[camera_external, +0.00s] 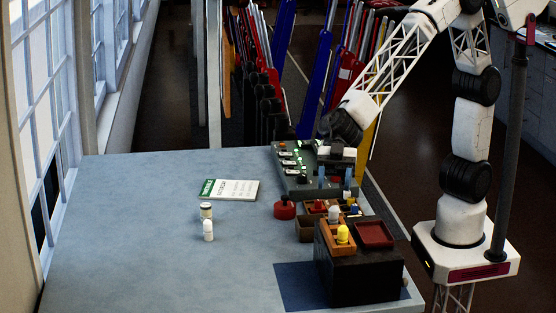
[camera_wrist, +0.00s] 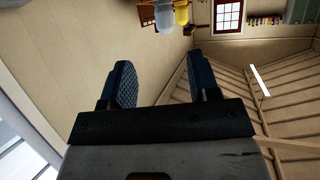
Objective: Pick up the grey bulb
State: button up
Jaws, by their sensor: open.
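The grey bulb (camera_external: 334,213) stands beside the yellow bulb (camera_external: 343,234) in a small orange-brown holder (camera_external: 329,240) on a black box at the table's right side. In the wrist view the grey bulb (camera_wrist: 163,17) is at the top edge, just left of the yellow bulb (camera_wrist: 180,13), beyond my fingertips. My gripper (camera_wrist: 160,66) is open, with nothing between its two dark fingers.
A red tray (camera_external: 374,234) sits right of the bulbs on the black box (camera_external: 365,272). A green panel with switches (camera_external: 290,165) lies behind. The table's left half is mostly clear.

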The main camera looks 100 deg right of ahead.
aim_at(334, 206)
jog(key=shift+s+a+f+g, duration=0.15)
jog(key=shift+s+a+g, duration=0.15)
jog(key=shift+a, duration=0.2)
jog(key=shift+w, duration=0.1)
jog(key=shift+x, duration=1.25)
jog(key=shift+a, duration=0.1)
jog(key=shift+x, duration=2.5)
jog(key=shift+w+f, duration=0.1)
jog(key=shift+f, duration=0.05)
jog(key=c, duration=1)
jog(key=shift+r, duration=0.2)
